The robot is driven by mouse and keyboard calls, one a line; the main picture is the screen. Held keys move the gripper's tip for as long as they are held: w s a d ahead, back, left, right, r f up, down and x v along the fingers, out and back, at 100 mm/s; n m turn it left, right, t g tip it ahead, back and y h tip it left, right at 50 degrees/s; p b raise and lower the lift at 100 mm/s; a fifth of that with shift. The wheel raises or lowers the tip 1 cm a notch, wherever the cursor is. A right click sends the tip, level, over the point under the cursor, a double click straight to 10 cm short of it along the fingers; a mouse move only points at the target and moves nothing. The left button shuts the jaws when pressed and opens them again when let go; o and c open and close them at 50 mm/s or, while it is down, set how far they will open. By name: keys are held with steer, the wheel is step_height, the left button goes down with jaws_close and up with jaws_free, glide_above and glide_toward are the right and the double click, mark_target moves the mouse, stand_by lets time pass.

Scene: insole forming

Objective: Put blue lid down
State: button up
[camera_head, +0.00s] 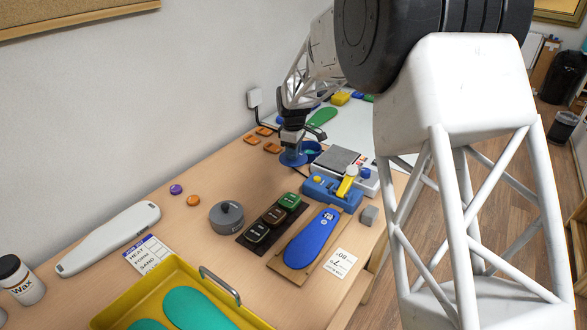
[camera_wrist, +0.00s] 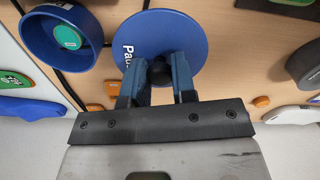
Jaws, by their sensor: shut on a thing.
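The blue lid (camera_head: 292,158) is a round disc with a dark knob and white lettering. It also shows in the wrist view (camera_wrist: 165,32). My gripper (camera_head: 290,143) is shut on the lid's knob, with its fingers on both sides of it in the wrist view (camera_wrist: 159,75). The lid is roughly level, close to the table; I cannot tell whether it touches. The blue round container (camera_wrist: 62,12) is open, with a teal round thing (camera_wrist: 67,36) inside. In the head view the container (camera_head: 311,147) stands just right of the lid, partly hidden.
Orange pieces (camera_head: 271,148) lie left of the lid. A blue-and-yellow device (camera_head: 330,192) and a grey-topped scale (camera_head: 338,160) are to its right. A grey lidded pot (camera_head: 226,214) and a dark tray with several blocks (camera_head: 256,232) are nearer. Bare table lies left of the lid.

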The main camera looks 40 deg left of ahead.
mark_target(293, 176)
steer(key=shift+f, duration=1.4)
steer(key=shift+f, duration=1.85)
steer(key=shift+f, duration=0.15)
steer(key=o, duration=0.9)
step_height(293, 176, up, 12)
steer(key=shift+r, duration=0.15)
